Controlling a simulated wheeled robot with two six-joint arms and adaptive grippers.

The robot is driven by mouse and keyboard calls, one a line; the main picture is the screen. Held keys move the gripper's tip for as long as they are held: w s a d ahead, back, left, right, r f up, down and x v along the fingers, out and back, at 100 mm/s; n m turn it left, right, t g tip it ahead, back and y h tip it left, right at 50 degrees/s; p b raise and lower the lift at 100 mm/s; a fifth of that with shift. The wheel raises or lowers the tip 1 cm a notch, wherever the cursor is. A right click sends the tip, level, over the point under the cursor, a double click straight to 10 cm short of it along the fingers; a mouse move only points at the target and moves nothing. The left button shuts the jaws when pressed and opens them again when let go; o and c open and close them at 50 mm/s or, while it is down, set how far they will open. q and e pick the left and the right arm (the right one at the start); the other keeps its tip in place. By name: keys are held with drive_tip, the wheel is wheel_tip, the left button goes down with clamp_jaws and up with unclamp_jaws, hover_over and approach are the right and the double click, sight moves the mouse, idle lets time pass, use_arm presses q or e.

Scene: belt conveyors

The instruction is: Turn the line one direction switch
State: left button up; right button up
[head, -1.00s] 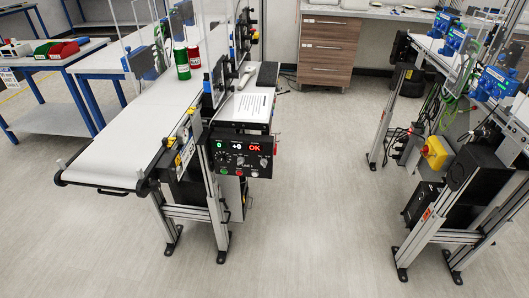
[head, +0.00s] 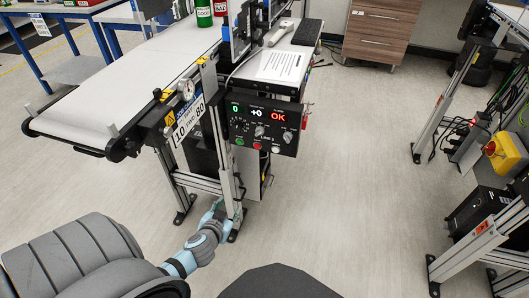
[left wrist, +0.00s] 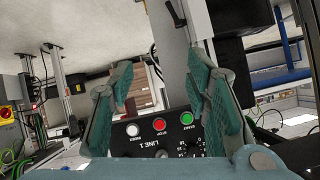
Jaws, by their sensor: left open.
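The black line 1 control panel (head: 264,125) hangs on the conveyor frame, with a green 0, a white +0 and a red OK lit. Its knobs (head: 259,131) and small buttons are below the displays; I cannot read which knob sets direction. My left gripper (head: 222,208) is low in front of the conveyor legs, below the panel. In the left wrist view its two teal fingers (left wrist: 160,75) are spread and empty. Beyond them the panel (left wrist: 158,144) appears upside down with white, red and green buttons; its knobs are mostly cut off or hidden. My right gripper is out of view.
The white conveyor belt (head: 120,80) runs at the left, its rounded end sticking out. A paper sheet (head: 287,67) lies beside it. Another frame with a yellow switch box (head: 503,152) stands at the right. The floor (head: 340,200) between is clear.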

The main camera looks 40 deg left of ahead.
use_arm(q)
drive_tip(key=w+r+t+b, duration=0.2)
drive_tip(key=w+r+t, duration=0.15)
drive_tip(key=r, duration=0.35)
drive_tip(key=n+t+b, duration=0.2)
drive_tip(key=t, duration=0.1)
approach(258, 134)
drive_tip(key=d+v, duration=0.1)
drive_tip(key=v, duration=0.3)
drive_tip(key=shift+y, duration=0.4)
drive_tip(key=x, duration=1.3)
drive_tip(key=shift+s+a+p, duration=0.1)
drive_tip(key=shift+a+p, duration=0.05)
drive_tip(key=shift+p, duration=0.2)
drive_tip(key=shift+w+a, duration=0.1)
drive_tip(key=shift+w, duration=0.3)
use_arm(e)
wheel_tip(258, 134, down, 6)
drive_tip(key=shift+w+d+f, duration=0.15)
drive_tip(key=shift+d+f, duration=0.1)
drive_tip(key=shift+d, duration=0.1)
use_arm(q)
drive_tip(key=c, duration=0.9)
clamp_jaws()
drive_tip(key=shift+f, duration=0.1)
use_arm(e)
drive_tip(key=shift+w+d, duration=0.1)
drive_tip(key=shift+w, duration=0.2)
